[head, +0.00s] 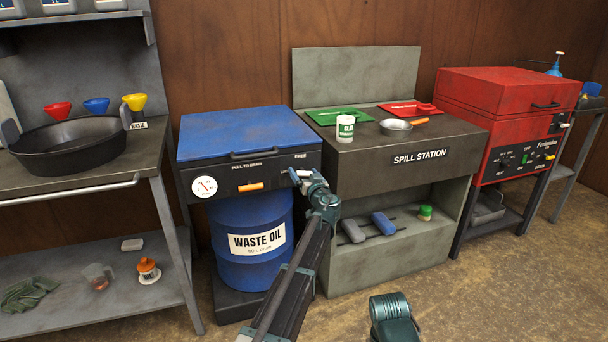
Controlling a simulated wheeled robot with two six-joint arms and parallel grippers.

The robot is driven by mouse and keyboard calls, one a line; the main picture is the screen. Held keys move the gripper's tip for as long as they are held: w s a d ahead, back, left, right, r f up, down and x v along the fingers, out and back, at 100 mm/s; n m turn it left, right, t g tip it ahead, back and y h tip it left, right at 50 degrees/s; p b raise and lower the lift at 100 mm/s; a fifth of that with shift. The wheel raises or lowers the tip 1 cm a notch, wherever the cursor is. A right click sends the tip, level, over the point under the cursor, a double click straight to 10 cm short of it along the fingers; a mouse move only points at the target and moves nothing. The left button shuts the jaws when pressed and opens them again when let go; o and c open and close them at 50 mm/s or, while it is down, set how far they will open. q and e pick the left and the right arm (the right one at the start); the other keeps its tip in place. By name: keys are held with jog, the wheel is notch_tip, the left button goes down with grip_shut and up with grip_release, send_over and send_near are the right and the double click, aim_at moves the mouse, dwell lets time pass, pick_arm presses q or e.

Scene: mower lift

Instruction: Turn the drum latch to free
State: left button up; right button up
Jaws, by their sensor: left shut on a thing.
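The waste oil drum (240,220) is blue with a white label and stands under a box-like top with a blue lid (240,132). The drum latch (295,175) is a small pale lever at the right end of the black front panel, below a small label too small to read surely. My left gripper (302,178) is at that end of the panel, shut on the latch. The gripper's fingers partly hide the latch, so its exact angle is hard to tell. My right gripper is out of view; only a teal part of my right arm shows at the bottom.
An orange handle (250,187) and a round gauge (204,187) are on the same panel. A workbench (75,180) stands left. The floor in front is clear.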

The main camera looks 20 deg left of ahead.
pick_arm(q)
jog(key=m, duration=0.4)
jog(key=shift+m, duration=0.3)
jog(key=m, duration=0.3)
jog(key=shift+d+m, duration=0.1)
jog(key=shift+m, duration=0.2)
jog(key=m, duration=0.3)
jog(key=shift+f+m, duration=0.1)
jog(key=shift+m, duration=2)
jog(key=o, duration=1)
jog(key=v, duration=1.3)
jog(key=shift+s+d, duration=0.3)
